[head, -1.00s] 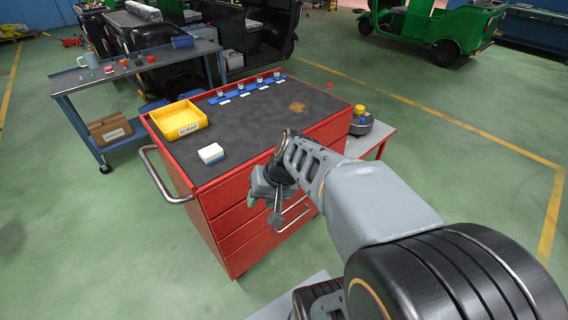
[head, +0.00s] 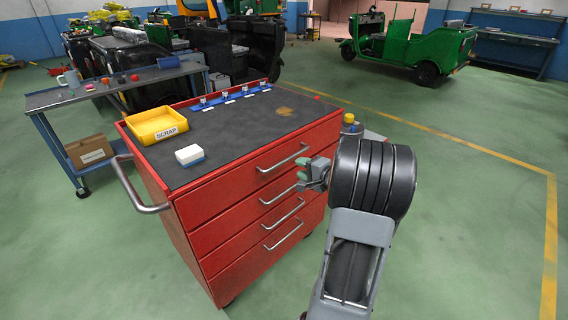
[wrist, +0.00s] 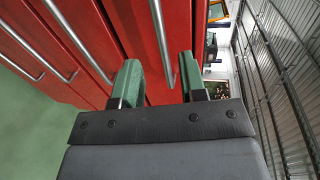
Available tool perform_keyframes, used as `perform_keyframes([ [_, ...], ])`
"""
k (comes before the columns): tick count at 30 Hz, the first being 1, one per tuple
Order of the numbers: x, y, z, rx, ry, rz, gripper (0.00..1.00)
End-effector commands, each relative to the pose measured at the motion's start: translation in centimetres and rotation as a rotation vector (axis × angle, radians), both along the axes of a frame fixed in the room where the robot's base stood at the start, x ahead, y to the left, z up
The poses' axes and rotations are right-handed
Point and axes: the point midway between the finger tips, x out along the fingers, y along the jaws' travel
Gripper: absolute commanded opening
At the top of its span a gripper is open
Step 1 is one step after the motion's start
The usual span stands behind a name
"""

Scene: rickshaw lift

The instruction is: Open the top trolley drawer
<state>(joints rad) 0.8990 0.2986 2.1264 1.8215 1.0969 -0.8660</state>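The red trolley (head: 200,235) stands in the middle of the head view with its drawers shut. The top drawer (head: 225,190) has a silver bar handle (head: 283,159). My gripper (head: 308,178) is in front of the right part of the drawer fronts, a little below the top handle's right end in the picture. In the wrist view my gripper (wrist: 158,82) is open, its two green fingers apart. A silver handle (wrist: 160,40), apparently the top one, runs into the gap between them. Contact with the fingers cannot be told.
A yellow scrap bin (head: 157,124) and a white-and-blue block (head: 189,155) sit on the trolley top. A side push bar (head: 143,200) sticks out at left. A blue workbench (head: 50,97) stands behind left. The floor at right is clear.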

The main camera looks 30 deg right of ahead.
Motion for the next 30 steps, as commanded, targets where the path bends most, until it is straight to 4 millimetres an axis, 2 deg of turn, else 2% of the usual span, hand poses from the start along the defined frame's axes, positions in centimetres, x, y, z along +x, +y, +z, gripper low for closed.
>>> perform_keyframes([
  [6, 4.1, 0.9, -0.9, 0.001, 0.002, 0.005, 0.39],
  [13, 7.2, 1.4, -1.5, -0.001, 0.002, 0.003, 0.39],
  [20, 8.5, 1.6, -1.8, 0.000, 0.001, 0.002, 0.39],
  [30, 8.6, 1.6, -1.8, 0.000, 0.002, 0.002, 0.38],
])
